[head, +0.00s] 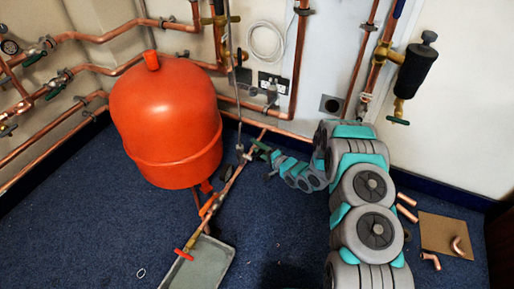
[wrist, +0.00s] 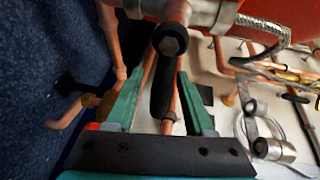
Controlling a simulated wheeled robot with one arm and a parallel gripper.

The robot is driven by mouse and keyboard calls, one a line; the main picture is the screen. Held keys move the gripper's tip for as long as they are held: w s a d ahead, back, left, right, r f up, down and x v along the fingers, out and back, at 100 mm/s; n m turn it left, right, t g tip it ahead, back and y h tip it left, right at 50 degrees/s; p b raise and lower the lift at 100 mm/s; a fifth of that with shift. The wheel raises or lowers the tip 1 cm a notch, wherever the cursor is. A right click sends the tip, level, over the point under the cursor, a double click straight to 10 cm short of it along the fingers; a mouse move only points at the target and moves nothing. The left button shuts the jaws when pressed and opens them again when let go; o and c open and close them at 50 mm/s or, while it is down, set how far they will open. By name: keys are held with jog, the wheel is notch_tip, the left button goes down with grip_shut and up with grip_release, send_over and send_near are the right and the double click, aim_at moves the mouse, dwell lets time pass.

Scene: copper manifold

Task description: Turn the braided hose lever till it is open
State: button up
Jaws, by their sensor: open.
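The braided hose (wrist: 262,26) shows silver at the upper right of the wrist view, joined to a metal valve body (wrist: 205,12). In the head view the hose (head: 238,100) runs down beside the red tank. A dark lever (wrist: 161,92) hangs from a round bolt-like end (wrist: 172,40) below the valve body. My gripper (wrist: 160,74) is open, with one green finger on each side of the lever; I cannot tell whether either touches it. In the head view my gripper (head: 260,151) is small beside the copper pipe, and the lever is hard to make out there.
The red tank (head: 165,120) stands left of my gripper. Copper pipes (head: 232,182) run close by, one with a red handle (head: 184,254) above a grey tray (head: 212,266). Loose copper fittings (head: 407,213) and a brown board (head: 440,232) lie at right. Blue carpet is clear between.

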jog(key=shift+w+a, duration=0.1)
jog(key=shift+a, duration=0.05)
grip_shut()
dwell(0.4)
jog(key=shift+f, duration=0.1)
dwell(0.9)
